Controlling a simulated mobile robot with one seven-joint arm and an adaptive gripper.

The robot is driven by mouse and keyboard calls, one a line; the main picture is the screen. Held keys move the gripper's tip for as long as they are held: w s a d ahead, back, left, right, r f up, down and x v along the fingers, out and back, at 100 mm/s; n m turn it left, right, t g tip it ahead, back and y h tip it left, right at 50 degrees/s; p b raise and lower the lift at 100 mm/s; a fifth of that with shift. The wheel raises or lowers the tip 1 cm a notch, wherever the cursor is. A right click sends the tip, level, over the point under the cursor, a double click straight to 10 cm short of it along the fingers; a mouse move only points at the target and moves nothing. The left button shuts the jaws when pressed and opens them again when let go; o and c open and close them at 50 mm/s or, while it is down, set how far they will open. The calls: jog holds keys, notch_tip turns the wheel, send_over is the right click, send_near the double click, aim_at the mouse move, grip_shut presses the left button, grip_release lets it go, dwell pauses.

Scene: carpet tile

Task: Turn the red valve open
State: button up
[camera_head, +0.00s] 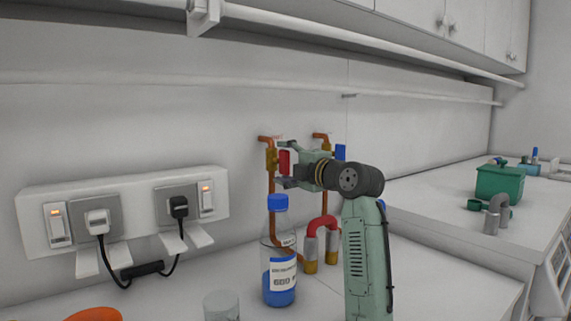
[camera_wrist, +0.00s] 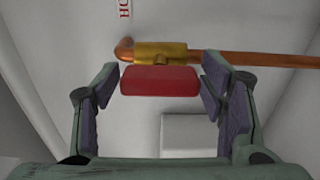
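The red valve handle (camera_head: 285,162) sits on a brass valve body (camera_head: 271,160) on the left copper pipe against the wall. My gripper (camera_head: 287,163) reaches the handle from the right. In the wrist view its two fingers (camera_wrist: 160,84) stand apart on either side of the handle's ends. A small gap shows at the left end; the right finger is very close, and I cannot tell whether it touches. A blue handle (camera_head: 340,152) shows on the right pipe, partly behind my arm.
A clear beaker (camera_head: 221,306) is in front. Wall sockets with plugs (camera_head: 125,220) are at left. A green box (camera_head: 499,182) stands on the right counter.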

jog(key=shift+o, duration=0.6)
jog(key=v, duration=1.2)
